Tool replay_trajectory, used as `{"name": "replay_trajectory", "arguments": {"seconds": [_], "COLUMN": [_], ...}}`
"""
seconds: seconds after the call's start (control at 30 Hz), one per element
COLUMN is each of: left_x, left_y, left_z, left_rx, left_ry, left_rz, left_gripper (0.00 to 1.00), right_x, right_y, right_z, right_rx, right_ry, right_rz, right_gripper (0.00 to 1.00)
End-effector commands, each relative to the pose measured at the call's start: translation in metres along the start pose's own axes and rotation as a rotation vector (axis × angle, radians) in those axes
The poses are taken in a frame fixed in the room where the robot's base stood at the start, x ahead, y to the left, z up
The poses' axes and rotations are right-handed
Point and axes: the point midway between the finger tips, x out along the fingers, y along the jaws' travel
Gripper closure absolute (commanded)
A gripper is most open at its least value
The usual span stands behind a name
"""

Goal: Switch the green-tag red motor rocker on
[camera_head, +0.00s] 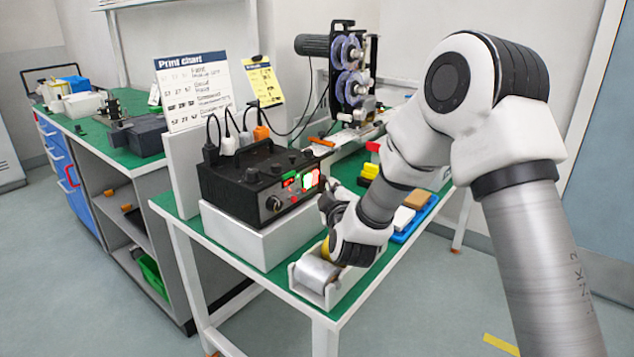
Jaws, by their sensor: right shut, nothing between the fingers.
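A black control box (240,182) sits on a white block (245,232) on the green-topped table. Its front panel has a dark knob (273,203), a green tag (289,175) and red rockers. One red rocker (308,181) near the panel's right end looks bright, as if lit. Another red patch (293,196) below the green tag is small. I cannot tell each rocker's position. My right gripper (326,192) is shut and empty, just right of the panel's right end. I cannot tell whether it touches the panel. My left gripper is out of view.
Below my right gripper a white holder (298,284) carries a metallic roll (317,270). A blue tray (414,222) with blocks lies to the right. A coder machine (350,75) and print chart (193,90) stand behind. Cables rise from the box's top.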

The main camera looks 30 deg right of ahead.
Motion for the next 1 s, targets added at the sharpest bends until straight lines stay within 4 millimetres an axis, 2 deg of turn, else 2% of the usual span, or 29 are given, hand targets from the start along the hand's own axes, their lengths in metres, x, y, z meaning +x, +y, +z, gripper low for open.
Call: {"name": "replay_trajectory", "arguments": {"seconds": [0.4,1.0], "left_x": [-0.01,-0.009], "left_y": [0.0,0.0], "left_z": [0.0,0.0], "left_rx": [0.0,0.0], "left_ry": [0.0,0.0], "left_rz": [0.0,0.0], "left_gripper": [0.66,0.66], "right_x": [-0.027,-0.027], "right_y": [0.02,0.019], "right_z": [0.019,0.019], "right_rx": [0.002,0.001], "right_ry": [0.0,0.001], "right_rz": [-0.001,0.0], "right_gripper": [1.0,1.0]}}
